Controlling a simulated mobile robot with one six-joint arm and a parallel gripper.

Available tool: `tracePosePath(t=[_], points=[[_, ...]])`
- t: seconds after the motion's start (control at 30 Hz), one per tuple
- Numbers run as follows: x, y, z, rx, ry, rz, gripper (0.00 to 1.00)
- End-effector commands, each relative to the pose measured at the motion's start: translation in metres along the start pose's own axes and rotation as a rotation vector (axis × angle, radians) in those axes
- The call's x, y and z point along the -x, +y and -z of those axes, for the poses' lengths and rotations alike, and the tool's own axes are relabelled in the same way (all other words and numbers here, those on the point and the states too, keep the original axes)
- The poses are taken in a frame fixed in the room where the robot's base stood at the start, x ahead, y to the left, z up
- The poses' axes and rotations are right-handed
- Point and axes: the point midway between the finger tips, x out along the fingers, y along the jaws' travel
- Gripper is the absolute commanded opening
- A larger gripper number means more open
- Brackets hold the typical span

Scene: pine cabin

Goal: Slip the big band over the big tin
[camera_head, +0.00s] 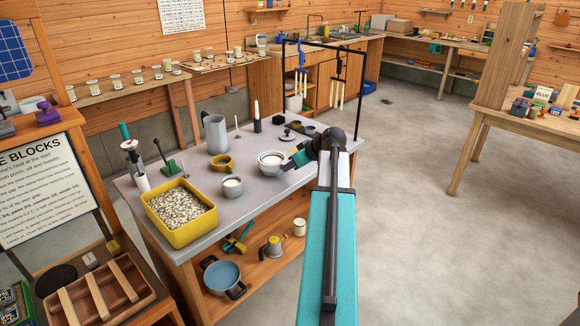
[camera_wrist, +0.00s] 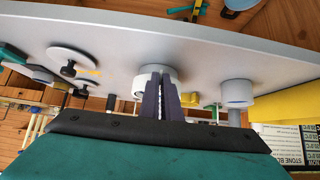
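The larger pale round piece (camera_head: 271,163) on the grey table looks like the big tin with white contents, with a pale rim that I take for the big band around its top. Where band and tin part is too small to tell. My gripper (camera_head: 287,161) reaches its near right rim. In the wrist view my gripper (camera_wrist: 166,82) has its dark fingers nearly together at the rim of this white round piece (camera_wrist: 145,77), seemingly pinching the band's wall; the fingers hide part of it. A smaller tin (camera_head: 232,188) stands apart; it also shows in the wrist view (camera_wrist: 237,93).
A knobbed disc (camera_head: 287,136) and a black frame (camera_head: 362,90) are at the far end. Bare table lies around the tins.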

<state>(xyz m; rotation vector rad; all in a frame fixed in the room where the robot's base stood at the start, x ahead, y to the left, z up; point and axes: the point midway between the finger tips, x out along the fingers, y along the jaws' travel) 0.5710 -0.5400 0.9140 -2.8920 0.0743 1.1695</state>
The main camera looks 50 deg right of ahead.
Motion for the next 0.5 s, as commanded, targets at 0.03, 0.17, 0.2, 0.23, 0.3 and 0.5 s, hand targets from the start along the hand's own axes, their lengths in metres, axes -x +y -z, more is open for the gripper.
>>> tracePosePath(t=[0.03, 0.17, 0.2, 0.23, 0.3, 0.5], points=[[-0.0013, -0.0001, -0.0011, 0.000, 0.000, 0.000, 0.00], [-0.0031, -0.0001, -0.0029, 0.000, 0.000, 0.000, 0.00], [-0.0036, -0.0001, -0.0035, 0.000, 0.000, 0.000, 0.00], [-0.0040, -0.0001, -0.0039, 0.000, 0.000, 0.000, 0.00], [-0.0050, -0.0001, -0.0049, 0.000, 0.000, 0.000, 0.00], [-0.0054, -0.0001, -0.0053, 0.000, 0.000, 0.000, 0.12]])
